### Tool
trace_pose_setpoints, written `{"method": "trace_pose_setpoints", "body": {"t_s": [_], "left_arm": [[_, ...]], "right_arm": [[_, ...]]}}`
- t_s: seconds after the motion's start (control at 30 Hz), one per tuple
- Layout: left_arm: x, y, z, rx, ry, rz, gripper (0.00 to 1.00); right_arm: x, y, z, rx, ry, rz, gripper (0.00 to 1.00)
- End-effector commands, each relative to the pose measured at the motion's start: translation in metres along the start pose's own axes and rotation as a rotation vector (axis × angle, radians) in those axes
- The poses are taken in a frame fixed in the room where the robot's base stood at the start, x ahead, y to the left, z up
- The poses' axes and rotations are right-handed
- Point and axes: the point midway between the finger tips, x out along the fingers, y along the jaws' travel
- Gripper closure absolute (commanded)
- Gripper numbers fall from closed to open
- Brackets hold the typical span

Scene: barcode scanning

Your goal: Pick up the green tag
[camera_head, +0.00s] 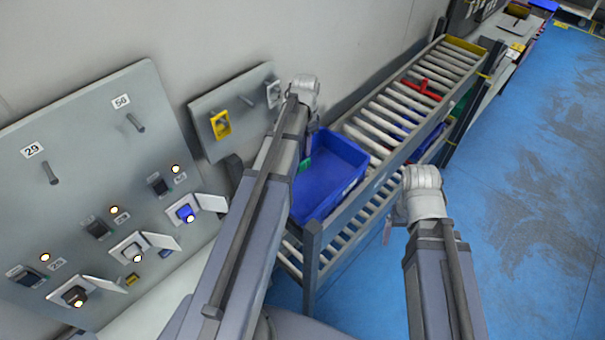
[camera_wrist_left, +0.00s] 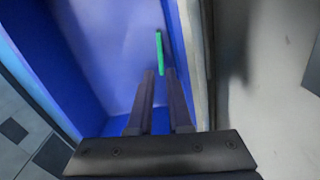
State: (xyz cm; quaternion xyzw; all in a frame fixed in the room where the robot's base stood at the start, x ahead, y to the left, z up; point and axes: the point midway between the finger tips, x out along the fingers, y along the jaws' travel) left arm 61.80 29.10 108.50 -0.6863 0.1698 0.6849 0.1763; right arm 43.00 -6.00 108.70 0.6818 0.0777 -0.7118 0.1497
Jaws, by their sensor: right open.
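The green tag (camera_wrist_left: 159,52) is a thin, upright strip inside the blue bin, close to its wall, in the left wrist view. It also shows as a small green patch (camera_head: 304,166) at the bin's left side in the head view. The blue bin (camera_head: 343,158) stands on the roller rack. My left gripper (camera_wrist_left: 160,73) points into the bin, with its fingertips at the tag's near end. A narrow gap shows between its fingers; I cannot tell whether they press on the tag. My right gripper (camera_head: 388,231) is open and empty, right of the rack.
A grey panel (camera_head: 110,150) with scanners and pegs is at the left. The blue floor (camera_head: 530,200) at the right is clear.

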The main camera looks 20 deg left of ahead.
Motion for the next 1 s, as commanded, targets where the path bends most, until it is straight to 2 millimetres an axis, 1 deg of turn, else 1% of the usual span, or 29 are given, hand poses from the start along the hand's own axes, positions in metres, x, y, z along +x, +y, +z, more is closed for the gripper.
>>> {"method": "trace_pose_setpoints", "body": {"t_s": [0.03,0.17,0.23,0.5,0.67,0.77,0.87,1.0], "left_arm": [[0.005,0.000,0.000,0.000,0.000,0.000,0.82],[0.004,0.000,0.000,0.000,0.000,0.000,0.82],[0.007,0.000,0.000,0.000,0.000,0.000,0.82],[0.030,0.000,0.000,0.000,0.000,0.000,0.82],[0.029,0.000,0.000,0.000,0.000,0.000,0.82],[0.033,0.000,0.000,0.000,0.000,0.000,0.82],[0.041,-0.001,-0.001,0.000,0.000,0.000,0.82],[0.057,-0.002,-0.002,0.000,0.000,0.000,0.82]], "right_arm": [[0.005,-0.001,0.000,0.000,0.000,0.000,0.15],[0.004,0.000,0.000,0.000,0.000,0.000,0.15],[0.007,-0.001,-0.001,-0.001,0.000,0.000,0.15],[0.030,-0.003,-0.002,-0.005,0.000,0.001,0.15],[0.029,-0.003,-0.002,-0.006,0.000,0.001,0.15],[0.033,-0.003,-0.002,-0.007,0.000,0.001,0.15],[0.040,-0.004,-0.002,-0.008,0.000,0.002,0.15],[0.057,-0.005,-0.003,-0.010,0.000,0.002,0.15]]}}
